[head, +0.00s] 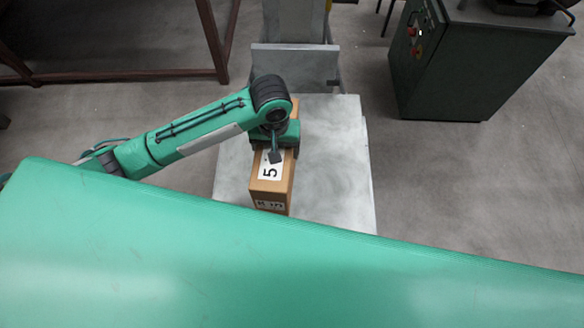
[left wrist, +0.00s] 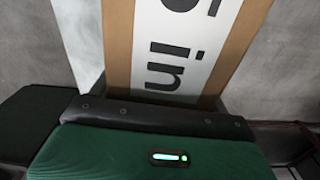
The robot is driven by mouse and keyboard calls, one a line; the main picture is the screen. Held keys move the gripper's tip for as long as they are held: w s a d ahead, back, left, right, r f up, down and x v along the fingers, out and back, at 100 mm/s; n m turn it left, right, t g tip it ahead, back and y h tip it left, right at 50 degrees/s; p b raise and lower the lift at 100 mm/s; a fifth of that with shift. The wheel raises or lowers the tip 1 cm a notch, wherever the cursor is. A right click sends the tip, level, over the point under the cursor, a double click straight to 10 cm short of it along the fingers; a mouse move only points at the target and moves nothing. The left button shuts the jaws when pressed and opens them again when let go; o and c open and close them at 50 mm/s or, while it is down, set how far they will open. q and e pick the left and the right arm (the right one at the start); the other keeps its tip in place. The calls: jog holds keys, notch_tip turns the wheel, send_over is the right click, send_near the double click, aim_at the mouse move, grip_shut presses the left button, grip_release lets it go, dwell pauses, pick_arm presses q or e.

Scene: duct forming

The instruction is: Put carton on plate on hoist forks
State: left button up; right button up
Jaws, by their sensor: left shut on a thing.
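A long brown carton (head: 270,190) with a white label marked 5 is over the grey plate (head: 335,165) in the head view, left of the plate's middle. My left gripper (head: 275,145) is above the carton and shut on it. In the left wrist view the carton (left wrist: 120,40) fills the upper middle, close against the gripper, with its white label showing. I cannot tell whether the carton's underside touches the plate. The hoist (head: 295,55) stands at the plate's far edge; its forks are hidden under the plate. My right gripper is out of view.
A dark green cabinet (head: 470,70) with red buttons stands at the back right. A brown metal frame (head: 130,75) stands at the back left. The right side of the plate is bare. Open floor lies to the right.

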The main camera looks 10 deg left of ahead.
pick_arm(q)
jog(key=w+d+r+p, duration=0.1)
jog(key=d+r+p, duration=0.1)
jog(key=d+r, duration=0.5)
notch_tip(320, 180, down, 18)
jog(key=p, duration=0.2)
jog(key=shift+n, duration=0.4)
jog(key=shift+w+f, duration=0.1)
jog(key=o, duration=2)
jog(key=shift+a+f, duration=0.1)
jog(key=shift+f, duration=0.05)
jog(key=shift+o, duration=0.2)
notch_tip(320, 180, up, 12)
jog(key=shift+b, duration=0.45)
